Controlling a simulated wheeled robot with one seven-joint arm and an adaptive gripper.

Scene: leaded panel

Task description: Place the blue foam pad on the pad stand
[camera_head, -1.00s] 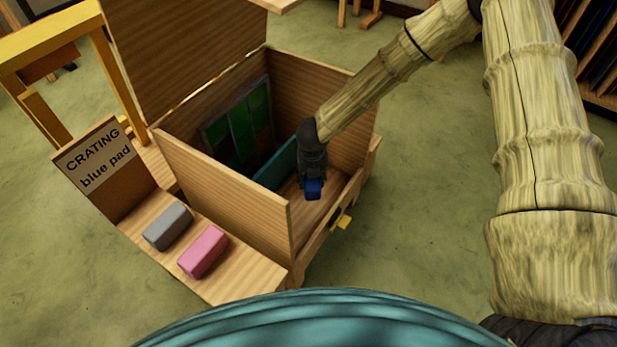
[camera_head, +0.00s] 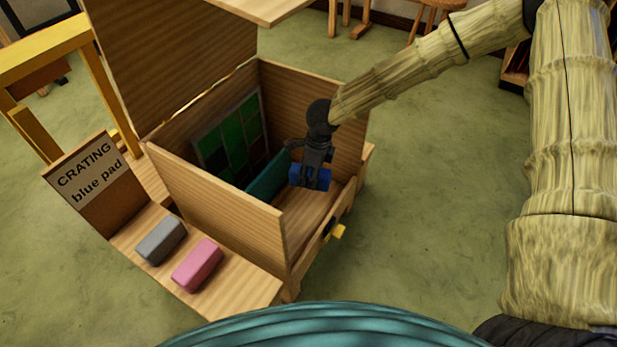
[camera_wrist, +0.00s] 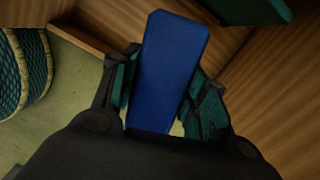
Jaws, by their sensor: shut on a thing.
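The blue foam pad (camera_head: 310,178) is in my gripper (camera_head: 314,168), which is shut on it over the right part of the open wooden crate (camera_head: 215,200). In the wrist view the blue pad (camera_wrist: 172,70) sits between the two fingers of my gripper (camera_wrist: 165,90), its long end pointing away from the palm. The pad stand is the wooden shelf (camera_head: 225,292) along the crate's front left side. A grey pad (camera_head: 160,241) and a pink pad (camera_head: 197,265) lie on it. Its sign (camera_head: 88,175) reads "CRATING blue pad".
A leaded panel with green panes (camera_head: 228,135) stands inside the crate, and a teal piece (camera_head: 268,175) is beside my gripper. The crate's raised lid (camera_head: 170,60) stands behind. A yellow frame (camera_head: 50,50) is at left. Green floor (camera_head: 420,220) is open at right.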

